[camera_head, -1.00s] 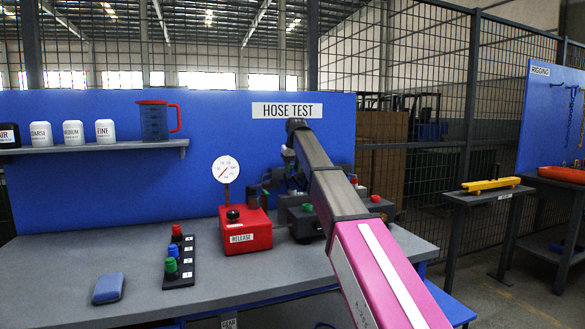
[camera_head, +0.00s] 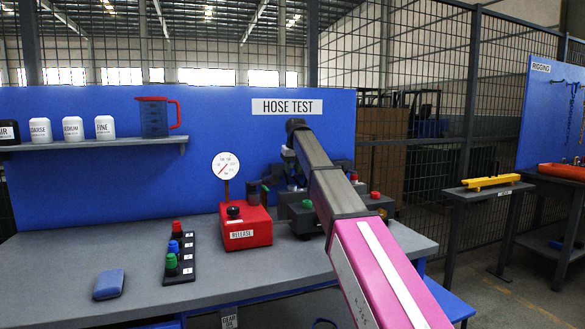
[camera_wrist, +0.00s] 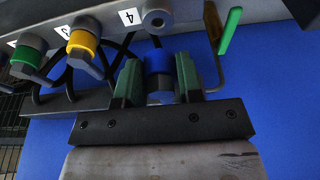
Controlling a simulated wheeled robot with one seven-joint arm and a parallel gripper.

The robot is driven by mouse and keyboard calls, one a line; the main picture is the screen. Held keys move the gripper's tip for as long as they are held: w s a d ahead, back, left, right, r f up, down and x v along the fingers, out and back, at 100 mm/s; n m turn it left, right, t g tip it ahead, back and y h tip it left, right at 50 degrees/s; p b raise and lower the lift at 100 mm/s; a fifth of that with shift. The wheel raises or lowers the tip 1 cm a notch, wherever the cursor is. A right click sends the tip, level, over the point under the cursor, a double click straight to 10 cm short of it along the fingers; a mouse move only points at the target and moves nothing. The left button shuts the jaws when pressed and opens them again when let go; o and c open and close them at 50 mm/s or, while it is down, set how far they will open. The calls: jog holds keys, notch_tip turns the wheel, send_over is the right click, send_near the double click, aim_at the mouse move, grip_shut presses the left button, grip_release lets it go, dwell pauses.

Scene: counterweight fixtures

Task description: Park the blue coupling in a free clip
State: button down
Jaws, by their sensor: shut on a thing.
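My gripper (camera_wrist: 158,72) has its green fingers closed on a blue coupling (camera_wrist: 158,62) in the wrist view. The coupling is in front of an open grey port (camera_wrist: 157,17) beside label 4; I cannot tell whether they touch. In the head view my own arm hides most of the gripper and the held coupling. A dark clip strip (camera_head: 181,280) on the bench carries a red coupling (camera_head: 177,229), another blue coupling (camera_head: 174,247) and a green coupling (camera_head: 171,261). I cannot tell clearly which of its numbered clips is empty.
Yellow (camera_wrist: 84,42) and green (camera_wrist: 27,55) couplings with hoses sit on the manifold, left of the port; a green lever (camera_wrist: 231,28) is at right. A red release box (camera_head: 245,231) stands between strip and manifold. A blue pad (camera_head: 108,284) lies front left.

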aim_at(293, 174)
jog(key=shift+s+x, duration=0.25)
jog(key=shift+x, duration=0.75)
jog(key=shift+d+f, duration=0.1)
jog(key=shift+f, duration=0.1)
jog(key=shift+f, duration=0.7)
jog(key=shift+f, duration=0.1)
jog(key=shift+f, duration=0.55)
jog(key=shift+f, duration=0.25)
dwell(0.7)
jog(key=c, duration=0.7)
grip_release()
jog(key=shift+d, duration=0.15)
